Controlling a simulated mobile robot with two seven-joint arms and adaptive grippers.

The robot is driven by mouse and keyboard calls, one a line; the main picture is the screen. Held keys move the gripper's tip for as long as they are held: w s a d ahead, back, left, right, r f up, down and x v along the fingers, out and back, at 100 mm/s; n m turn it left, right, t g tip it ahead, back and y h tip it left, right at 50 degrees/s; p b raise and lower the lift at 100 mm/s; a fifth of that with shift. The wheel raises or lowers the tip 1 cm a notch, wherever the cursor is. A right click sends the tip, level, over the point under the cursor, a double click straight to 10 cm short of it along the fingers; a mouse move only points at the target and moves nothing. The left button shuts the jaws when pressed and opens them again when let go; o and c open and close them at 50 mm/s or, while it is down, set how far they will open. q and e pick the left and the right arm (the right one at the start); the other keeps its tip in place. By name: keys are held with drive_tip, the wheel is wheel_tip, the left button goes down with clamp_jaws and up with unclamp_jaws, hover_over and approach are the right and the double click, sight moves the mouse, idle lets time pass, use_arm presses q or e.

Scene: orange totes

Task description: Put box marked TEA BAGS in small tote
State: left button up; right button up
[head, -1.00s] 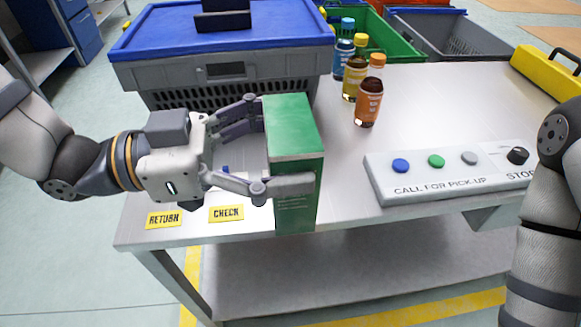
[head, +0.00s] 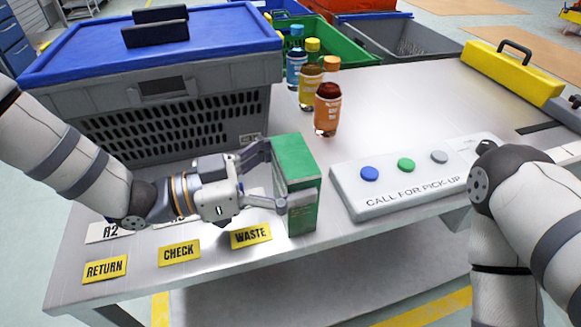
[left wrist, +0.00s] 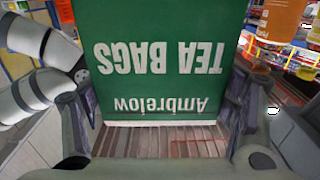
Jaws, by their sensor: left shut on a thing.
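My left gripper (head: 276,180) is shut on a green box (head: 304,212), with one finger on each side. The box is upright near the front edge of the table, right of the WASTE label; I cannot tell if it touches the table. In the left wrist view the box (left wrist: 155,55) fills the middle between the fingers, its words TEA BAGS and Ambrelow upside down. Open totes stand behind the table, a green one (head: 352,48) and a grey one (head: 440,38); I cannot tell which tote is the small one. My right gripper is out of view.
A grey crate (head: 180,118) with a blue lid stands at the left. Several bottles (head: 327,110) stand behind the box. A call panel (head: 400,192) is right of it, a yellow case (head: 510,72) farther right. RETURN (head: 105,269), CHECK (head: 179,253) and WASTE (head: 250,236) labels line the front edge.

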use_arm(q)
drive_tip(key=shift+r, duration=0.15)
drive_tip(key=o, duration=1.4)
drive_tip(key=shift+f, duration=0.2)
